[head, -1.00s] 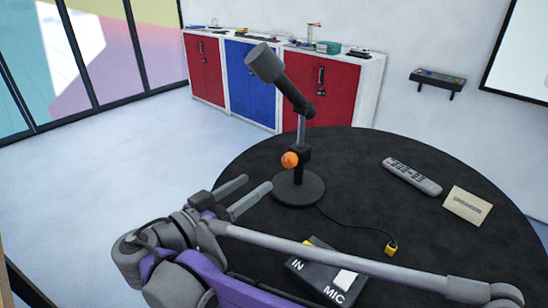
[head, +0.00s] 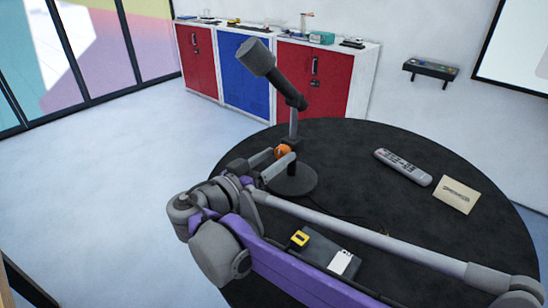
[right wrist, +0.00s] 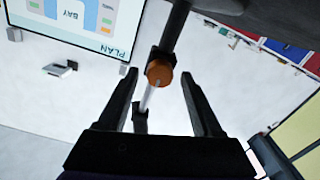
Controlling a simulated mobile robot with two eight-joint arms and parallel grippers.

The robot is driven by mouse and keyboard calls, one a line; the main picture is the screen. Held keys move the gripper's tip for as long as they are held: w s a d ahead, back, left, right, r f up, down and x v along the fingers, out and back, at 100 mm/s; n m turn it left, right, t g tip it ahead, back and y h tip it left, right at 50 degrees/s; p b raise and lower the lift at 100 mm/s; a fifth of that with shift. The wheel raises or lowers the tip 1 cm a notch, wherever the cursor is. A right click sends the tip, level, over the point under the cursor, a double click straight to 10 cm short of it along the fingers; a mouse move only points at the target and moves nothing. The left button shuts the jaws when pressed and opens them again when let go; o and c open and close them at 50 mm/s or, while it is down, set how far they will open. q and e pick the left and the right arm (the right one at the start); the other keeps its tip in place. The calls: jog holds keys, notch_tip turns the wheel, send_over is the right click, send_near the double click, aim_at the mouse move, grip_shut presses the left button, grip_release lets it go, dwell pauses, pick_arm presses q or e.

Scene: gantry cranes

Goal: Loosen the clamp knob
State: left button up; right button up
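The stand's round base (head: 295,183) rests on the table. My right gripper (head: 272,161) is at the knob, its fingers partly covering it. In the right wrist view the knob (right wrist: 159,72) lies between the tips of my right gripper's fingers (right wrist: 160,82), with a gap visible on each side. The fingers are open. My left gripper is not in view.
The round black table (head: 350,150) holds a remote (head: 403,167), a card (head: 457,195) and a dark box (head: 325,255) with a yellow plug, partly behind my arm. Red and blue cabinets (head: 247,75) stand at the back. Floor at left is clear.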

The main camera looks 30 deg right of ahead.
grip_shut()
jog(key=shift+n, duration=0.4)
jog(key=n, duration=0.3)
jog(key=shift+p, duration=0.35)
jog(key=n, duration=0.8)
jog(key=shift+n, duration=0.3)
jog(key=n, duration=0.5)
jog(key=shift+n, duration=0.3)
